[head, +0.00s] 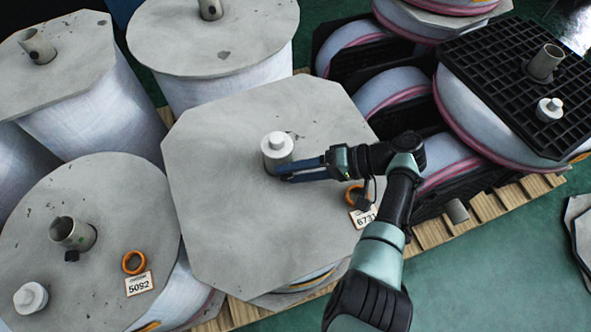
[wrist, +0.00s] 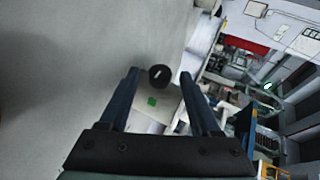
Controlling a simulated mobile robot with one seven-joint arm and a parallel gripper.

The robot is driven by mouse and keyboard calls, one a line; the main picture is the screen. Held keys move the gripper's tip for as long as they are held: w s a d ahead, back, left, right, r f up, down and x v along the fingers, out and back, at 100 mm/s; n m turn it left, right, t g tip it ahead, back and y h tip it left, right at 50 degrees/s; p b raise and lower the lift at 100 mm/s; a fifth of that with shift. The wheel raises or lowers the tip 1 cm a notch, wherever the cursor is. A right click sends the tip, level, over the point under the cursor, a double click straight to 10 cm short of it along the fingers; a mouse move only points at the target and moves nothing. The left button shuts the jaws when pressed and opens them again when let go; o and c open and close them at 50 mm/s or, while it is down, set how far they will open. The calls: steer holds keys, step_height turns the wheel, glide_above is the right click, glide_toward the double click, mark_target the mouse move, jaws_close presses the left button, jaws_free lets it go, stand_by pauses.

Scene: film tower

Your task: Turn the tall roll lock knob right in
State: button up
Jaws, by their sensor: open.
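The lock knob (wrist: 160,76) is a small black disc with a short white line, slightly tilted, in the wrist view. It sits between and beyond my two blue fingertips, with space on both sides. A small green mark (wrist: 152,101) shows just below it. In the head view my gripper (head: 284,171) is open, reaching from the right to the white-capped core tube (head: 278,150) of the middle roll. That roll has a grey octagonal top board (head: 225,190). My gripper hides the knob in the head view, so contact cannot be told.
An orange ring (head: 355,195) and a tag reading 6731 (head: 363,217) lie beside my wrist. The left roll bears a tube (head: 72,233) with a black knob, a loose white cap (head: 30,298) and a tag 5092 (head: 139,284). Black pallets (head: 505,80) and rolls stand at right.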

steer(key=v, duration=1.3)
steer(key=shift+b, duration=0.4)
steer(key=shift+w, duration=0.15)
